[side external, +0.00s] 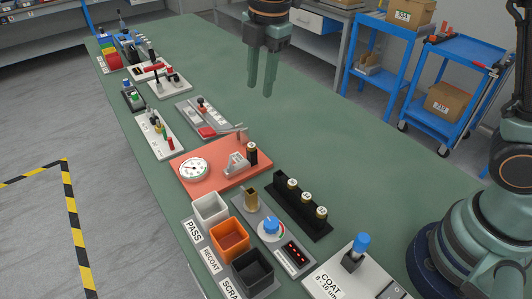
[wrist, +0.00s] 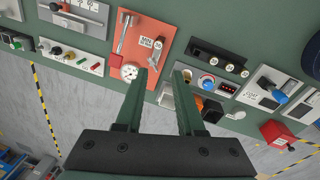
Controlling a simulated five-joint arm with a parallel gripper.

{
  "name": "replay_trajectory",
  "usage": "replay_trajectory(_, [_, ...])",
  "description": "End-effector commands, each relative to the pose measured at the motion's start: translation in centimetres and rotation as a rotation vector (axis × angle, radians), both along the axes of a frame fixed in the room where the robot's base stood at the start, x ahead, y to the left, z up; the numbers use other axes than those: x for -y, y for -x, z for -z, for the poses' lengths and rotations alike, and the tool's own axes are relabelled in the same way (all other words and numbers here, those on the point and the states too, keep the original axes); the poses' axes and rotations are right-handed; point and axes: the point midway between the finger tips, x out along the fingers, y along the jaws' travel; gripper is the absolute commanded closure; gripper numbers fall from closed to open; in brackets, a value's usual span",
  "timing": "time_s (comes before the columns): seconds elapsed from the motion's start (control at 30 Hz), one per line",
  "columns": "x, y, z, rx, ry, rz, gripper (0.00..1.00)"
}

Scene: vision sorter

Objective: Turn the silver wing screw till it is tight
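I cannot pick out the silver wing screw for certain at this size. My gripper (side external: 259,88) is open and empty, high above the bench and beyond the board in the side view. In the wrist view its fingers (wrist: 160,75) stand apart with nothing between them.
White, orange and black bins (side external: 229,239) stand in front of the board. A blue-knob panel (side external: 270,229), a black rack with several round pieces (side external: 302,205) and a blue-topped coating station (side external: 361,244) lie nearby.

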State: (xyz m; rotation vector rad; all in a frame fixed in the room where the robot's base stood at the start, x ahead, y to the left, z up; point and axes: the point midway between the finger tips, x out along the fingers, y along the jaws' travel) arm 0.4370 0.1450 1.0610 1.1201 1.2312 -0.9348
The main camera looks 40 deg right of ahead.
Motion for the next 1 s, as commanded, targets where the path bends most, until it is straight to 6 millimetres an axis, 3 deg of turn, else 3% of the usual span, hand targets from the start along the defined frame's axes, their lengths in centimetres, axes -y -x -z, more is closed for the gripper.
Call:
replay_trajectory(0.2, [-5.0,-2.1,4.4,-0.074,0.062,-0.441,0.62])
replay_trajectory(0.4, [-7.1,-2.6,6.6,-0.105,0.082,-0.650,0.62])
replay_trajectory(0.67, [-7.3,-2.6,8.8,-0.113,0.085,-0.684,0.62])
replay_trajectory(1.0, [-7.3,-2.6,15.2,-0.113,0.085,-0.681,0.62])
